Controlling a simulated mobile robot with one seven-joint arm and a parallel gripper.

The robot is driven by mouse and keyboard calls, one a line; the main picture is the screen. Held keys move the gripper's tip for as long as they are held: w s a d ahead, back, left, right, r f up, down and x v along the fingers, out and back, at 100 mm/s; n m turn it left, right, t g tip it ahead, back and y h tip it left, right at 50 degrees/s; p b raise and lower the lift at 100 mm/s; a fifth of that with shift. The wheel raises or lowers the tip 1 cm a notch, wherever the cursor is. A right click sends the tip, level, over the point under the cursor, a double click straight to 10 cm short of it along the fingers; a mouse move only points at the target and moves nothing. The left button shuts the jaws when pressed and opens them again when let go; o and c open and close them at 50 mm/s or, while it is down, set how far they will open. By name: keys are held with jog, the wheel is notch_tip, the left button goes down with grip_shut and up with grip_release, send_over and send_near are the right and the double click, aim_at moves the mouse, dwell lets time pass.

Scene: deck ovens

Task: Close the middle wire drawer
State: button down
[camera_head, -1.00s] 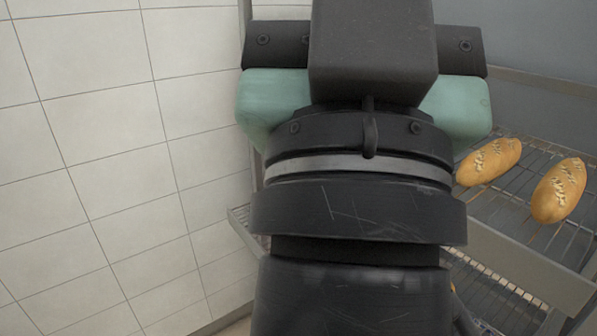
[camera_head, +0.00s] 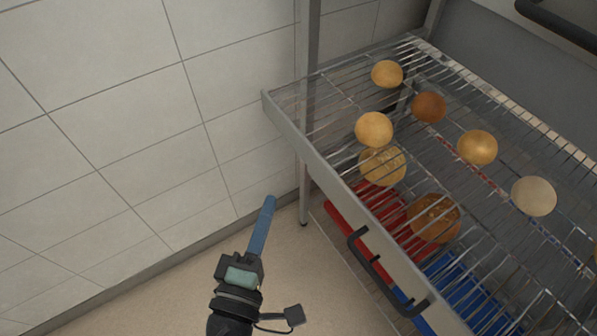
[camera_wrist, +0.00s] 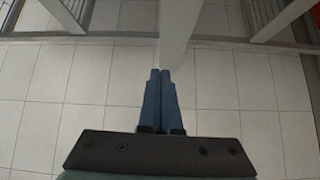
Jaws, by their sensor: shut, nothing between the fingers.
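A wire drawer with a grey front rail (camera_head: 325,172) and a black bar handle (camera_head: 385,275) fills the right of the head view. Its front sticks out to the left of the upright post, so it looks partly pulled out. I cannot tell for certain that it is the middle one. Several round rolls (camera_head: 374,129) show on or through its wires. My gripper (camera_head: 270,200) has its blue fingers together and empty, left of the handle and apart from the drawer. The wrist view also shows the closed fingers (camera_wrist: 160,74).
A grey upright post (camera_head: 306,110) stands by the drawer's left end; a pale post-like bar (camera_wrist: 178,30) lies ahead of the fingers in the wrist view. Red (camera_head: 345,228) and blue (camera_head: 468,296) items lie below. A tiled wall (camera_head: 110,120) stands left. The floor (camera_head: 300,265) beneath is clear.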

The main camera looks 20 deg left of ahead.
jog(key=f, duration=0.2)
jog(key=p, duration=0.3)
send_near(303, 147)
jog(key=w+a, duration=0.2)
jog(key=a, duration=0.1)
jog(key=w, duration=0.1)
jog(key=w+d, duration=0.1)
jog(key=shift+w+d+r+n, duration=0.3)
jog(key=shift+w+d+n, duration=0.05)
jog(key=shift+w+n, duration=0.05)
jog(key=shift+w+d, duration=0.35)
jog(key=shift+w, duration=0.1)
